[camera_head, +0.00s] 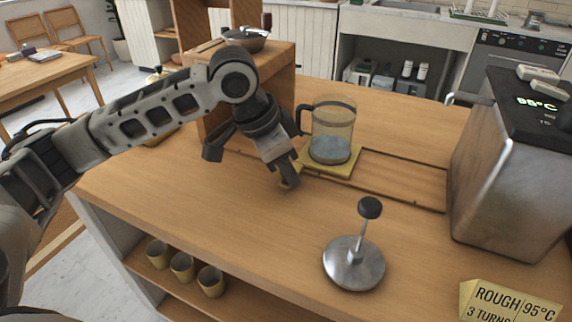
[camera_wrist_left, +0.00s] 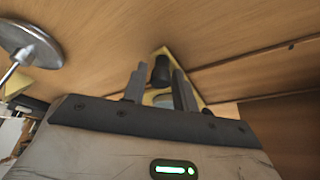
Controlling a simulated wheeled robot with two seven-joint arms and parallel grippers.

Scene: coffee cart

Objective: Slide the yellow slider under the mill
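The yellow slider (camera_head: 343,169) is a flat square plate on the counter, at the left part of a shallow groove. A glass carafe with a dark handle (camera_head: 331,130) stands upright on it. The mill (camera_head: 240,95) seems to be the tall wooden body at the back left, with a dark bowl and crank on top. My left gripper (camera_head: 286,183) points down just left of the slider's near corner. In the left wrist view its fingers (camera_wrist_left: 159,88) are apart, with a dark piece and part of the yellow slider (camera_wrist_left: 193,88) beyond them; contact is unclear. My right gripper is out of view.
A metal tamper-like tool (camera_head: 354,263) stands in front on the counter. A steel kettle box (camera_head: 510,165) is at the right, with a yellow card (camera_head: 508,302) near it. The groove (camera_head: 400,181) right of the slider is empty. Several cups sit on the lower shelf.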

